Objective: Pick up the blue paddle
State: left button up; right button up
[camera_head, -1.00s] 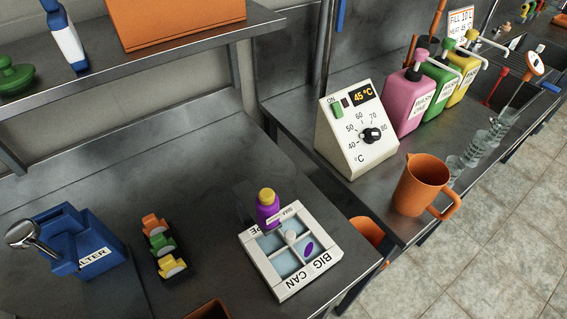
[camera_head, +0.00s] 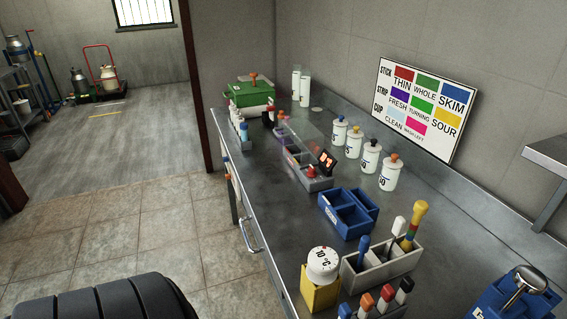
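I cannot make out for certain which thing is the blue paddle. A blue-handled tool (camera_head: 363,246) stands upright in a grey caddy (camera_head: 392,272) on the metal bench, with its lower end hidden inside. A white-topped tool (camera_head: 398,228) and a tool with a yellow knob and coloured bands (camera_head: 415,222) stand in the same caddy. Neither of my grippers shows in the head view.
A blue divided bin (camera_head: 347,216) and a yellow block with a white dial (camera_head: 322,266) are near the caddy. Colour-topped sticks (camera_head: 385,294) stand in front. Several white jars (camera_head: 389,172) line the wall. Floor (camera_head: 150,225) left of the bench is open.

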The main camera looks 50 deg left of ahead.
aim_at(365, 241)
jog(key=k+u, duration=0.1)
jog(key=u, duration=0.85)
jog(key=k+z, duration=0.1)
jog(key=z, duration=0.4)
jog(key=l+z, duration=0.1)
jog(key=z, duration=0.4)
jog(key=k+l+z, duration=0.1)
jog(key=z, duration=0.4)
jog(key=l+z, duration=0.15)
jog(key=z, duration=0.35)
jog(key=k, duration=0.05)
